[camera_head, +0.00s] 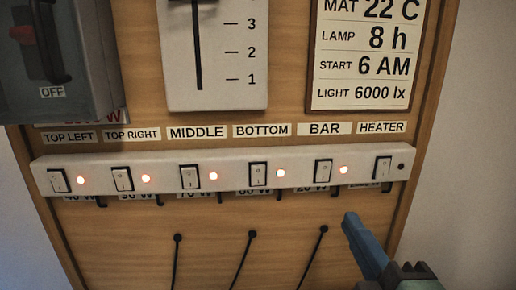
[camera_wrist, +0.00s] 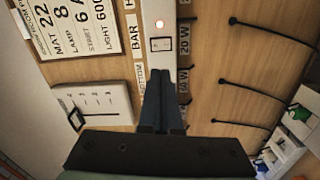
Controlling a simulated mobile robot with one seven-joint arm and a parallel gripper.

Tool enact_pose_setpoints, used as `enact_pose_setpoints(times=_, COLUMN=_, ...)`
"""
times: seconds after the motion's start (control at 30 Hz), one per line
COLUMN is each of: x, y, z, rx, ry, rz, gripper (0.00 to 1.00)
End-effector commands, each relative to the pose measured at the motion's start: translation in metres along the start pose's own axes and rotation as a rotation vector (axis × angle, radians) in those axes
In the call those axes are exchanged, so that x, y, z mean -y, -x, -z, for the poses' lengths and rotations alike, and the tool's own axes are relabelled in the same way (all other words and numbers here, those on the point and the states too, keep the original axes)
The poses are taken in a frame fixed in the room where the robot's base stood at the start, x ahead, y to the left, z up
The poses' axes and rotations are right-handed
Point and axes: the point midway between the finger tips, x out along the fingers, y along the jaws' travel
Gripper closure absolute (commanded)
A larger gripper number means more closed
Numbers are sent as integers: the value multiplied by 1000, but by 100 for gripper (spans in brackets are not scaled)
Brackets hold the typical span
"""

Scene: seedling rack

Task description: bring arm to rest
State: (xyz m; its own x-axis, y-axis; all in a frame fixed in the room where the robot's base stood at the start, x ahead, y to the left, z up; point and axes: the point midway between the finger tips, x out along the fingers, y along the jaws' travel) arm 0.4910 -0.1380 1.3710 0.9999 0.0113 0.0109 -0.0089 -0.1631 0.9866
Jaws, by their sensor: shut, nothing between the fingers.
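My gripper (camera_head: 350,222) shows at the lower right in the head view, in front of the board and below the right end of the switch strip. Its blue fingers are together and empty. In the wrist view the shut fingers (camera_wrist: 163,80) point at the white strip (camera_wrist: 160,12) near the BAR switch (camera_wrist: 161,44). I cannot tell the gap between fingertips and strip; no contact is visible. In the head view, the lamps beside the other switches glow red, while the one by the HEATER switch (camera_head: 382,167) is dark.
The wooden board (camera_head: 120,240) carries the switch strip (camera_head: 225,170), a slider panel (camera_head: 215,90), a settings card (camera_head: 362,50) and a grey box with a lever (camera_head: 60,75). Black cables (camera_head: 243,258) hang below the strip. White and green items (camera_wrist: 296,120) show at the right in the wrist view.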

Motion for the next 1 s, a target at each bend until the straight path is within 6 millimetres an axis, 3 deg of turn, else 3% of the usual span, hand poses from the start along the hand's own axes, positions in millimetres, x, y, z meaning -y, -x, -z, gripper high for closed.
enact_pose_setpoints(times=0.27, x=-88, y=-14, z=66, rx=-94, ry=-487, rz=-269, gripper=100)
enact_pose_setpoints(times=0.6, x=-188, y=21, z=150, rx=-458, ry=-1096, rz=-525, gripper=100)
enact_pose_setpoints(times=0.8, x=-216, y=43, z=174, rx=-625, ry=-1284, rz=-566, gripper=100)
enact_pose_setpoints(times=1.0, x=-220, y=46, z=177, rx=-652, ry=-1313, rz=-572, gripper=100)
